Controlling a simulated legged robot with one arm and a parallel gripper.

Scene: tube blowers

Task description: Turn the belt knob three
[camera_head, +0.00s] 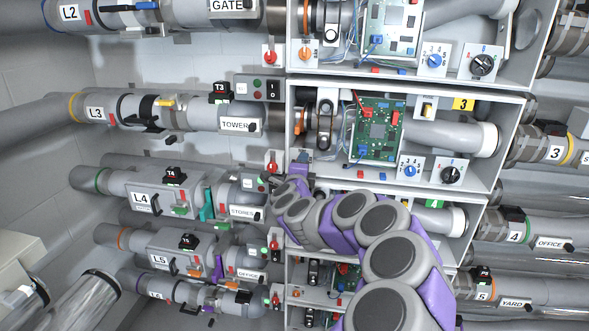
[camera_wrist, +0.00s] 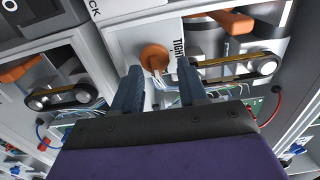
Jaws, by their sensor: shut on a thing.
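An orange-brown knob (camera_wrist: 155,55) sits on a pale panel beside the word "TIGHT" in the wrist view. My gripper (camera_wrist: 159,74) has its two dark blue fingers on either side of this knob and is shut on it. In the head view my arm reaches up to the lower left corner of the compartment with the yellow 3 tag (camera_head: 463,105). There my arm hides the knob and the fingertips. A belt (camera_head: 324,112) runs upright in that compartment. No number shows beside the knob in the wrist view.
A green circuit board (camera_head: 376,130), a blue knob (camera_head: 410,169) and a black knob (camera_head: 451,174) lie right of my gripper. A red valve handle (camera_head: 272,161) is close on the left. Loose wires (camera_wrist: 168,88) hang near the fingers. Compartment walls bound the space above and below.

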